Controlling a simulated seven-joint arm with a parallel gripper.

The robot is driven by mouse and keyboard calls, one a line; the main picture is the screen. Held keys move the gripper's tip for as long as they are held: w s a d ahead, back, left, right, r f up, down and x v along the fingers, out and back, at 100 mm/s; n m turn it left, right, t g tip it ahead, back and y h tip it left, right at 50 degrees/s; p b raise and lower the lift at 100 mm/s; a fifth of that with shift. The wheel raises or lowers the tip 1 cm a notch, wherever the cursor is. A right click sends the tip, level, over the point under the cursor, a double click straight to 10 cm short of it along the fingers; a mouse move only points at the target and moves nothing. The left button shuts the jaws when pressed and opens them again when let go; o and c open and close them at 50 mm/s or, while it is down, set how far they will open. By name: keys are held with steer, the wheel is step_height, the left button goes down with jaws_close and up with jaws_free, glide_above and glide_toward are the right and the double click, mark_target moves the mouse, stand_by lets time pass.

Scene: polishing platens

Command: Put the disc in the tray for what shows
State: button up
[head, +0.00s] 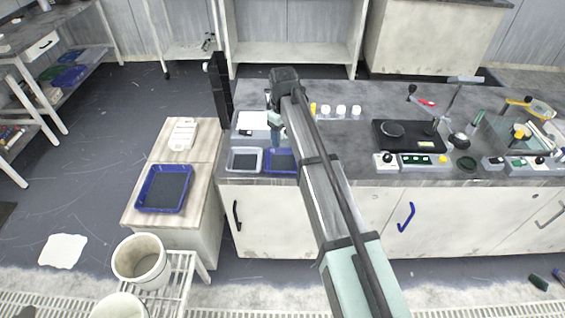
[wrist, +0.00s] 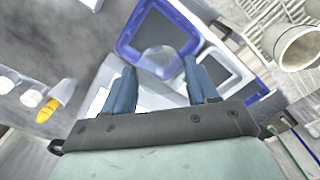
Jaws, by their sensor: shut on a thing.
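My gripper (wrist: 160,82) is shut on a clear, see-through round disc (wrist: 158,62), held between its two blue fingers. In the wrist view the disc overlaps the near part of a blue-rimmed tray (wrist: 128,38) with a dark inside. A white-rimmed tray (wrist: 240,66) lies beside it. In the head view my gripper (head: 275,142) is over the left end of the bench, by the blue tray (head: 283,173) and the white tray (head: 244,172). My arm hides part of the blue tray there, and I cannot make out the disc. Its height above the tray is unclear.
Another blue tray (head: 163,209) sits on a low wooden cabinet at left. Several small capped jars (head: 341,111) stand behind my arm. A black polishing unit (head: 408,136) is to the right. A white bucket (head: 140,260) stands on a rack at front left.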

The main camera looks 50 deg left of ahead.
mark_target(283, 163)
steer(key=shift+a+m, duration=0.15)
steer(key=shift+m, duration=0.35)
steer(key=shift+f, duration=5)
steer(key=shift+f, duration=0.1)
steer(key=o, duration=1.2)
steer(key=shift+w, duration=0.1)
step_height(283, 163, up, 12)
steer(key=shift+r, duration=0.15)
